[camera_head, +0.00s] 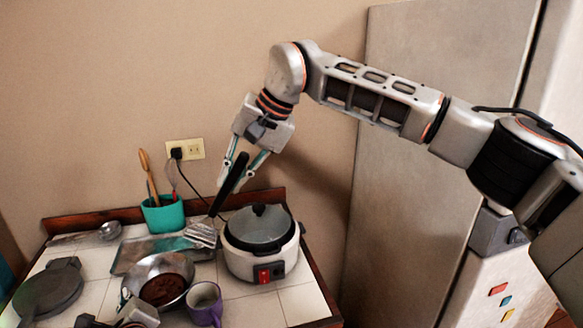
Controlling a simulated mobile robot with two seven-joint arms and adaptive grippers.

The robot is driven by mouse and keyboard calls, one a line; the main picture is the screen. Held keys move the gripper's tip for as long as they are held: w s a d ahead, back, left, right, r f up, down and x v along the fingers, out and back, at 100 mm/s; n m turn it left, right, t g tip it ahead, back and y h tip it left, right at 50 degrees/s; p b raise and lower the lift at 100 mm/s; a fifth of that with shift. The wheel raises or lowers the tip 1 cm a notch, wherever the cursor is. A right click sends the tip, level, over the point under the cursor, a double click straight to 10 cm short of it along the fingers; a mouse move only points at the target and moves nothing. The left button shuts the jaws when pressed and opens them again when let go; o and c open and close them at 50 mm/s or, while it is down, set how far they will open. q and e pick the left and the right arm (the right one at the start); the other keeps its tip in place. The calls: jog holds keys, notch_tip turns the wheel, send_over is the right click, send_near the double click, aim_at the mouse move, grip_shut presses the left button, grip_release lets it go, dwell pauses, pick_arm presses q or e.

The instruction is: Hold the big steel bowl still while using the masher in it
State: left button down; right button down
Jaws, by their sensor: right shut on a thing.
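The big steel bowl (178,263) stands on the tiled counter at the lower middle, with a dark brown mass inside it. My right gripper (243,170) is shut on the black handle of the masher (222,192), in the air above the counter. The masher is tilted, its metal head (201,234) down and to the left, up and to the right of the bowl and apart from the mass. My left gripper (127,302) is at the bottom edge, at the near left side of the bowl. Its fingers are small and partly cut off, so I cannot tell whether they grip the rim.
A white rice cooker (262,262) with a glass lid stands right of the bowl. A purple mug (206,312) stands in front. A metal tray (140,252), a teal utensil holder (163,216) and a small metal cup (110,230) are behind. A dark round pan-like thing (48,293) lies left.

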jog(key=s+a+f+y, duration=0.2)
jog(key=s+a+f, duration=0.2)
jog(key=a, duration=0.6)
notch_tip(320, 180, down, 11)
jog(key=shift+r, duration=0.15)
dwell(0.5)
jog(key=shift+s+d+f, duration=0.1)
jog(key=shift+f, duration=0.1)
dwell(0.6)
jog(key=shift+f, duration=0.35)
jog(key=shift+f, duration=0.35)
jog(key=shift+f, duration=0.1)
jog(key=shift+r, duration=1.65)
jog(key=shift+f, duration=0.25)
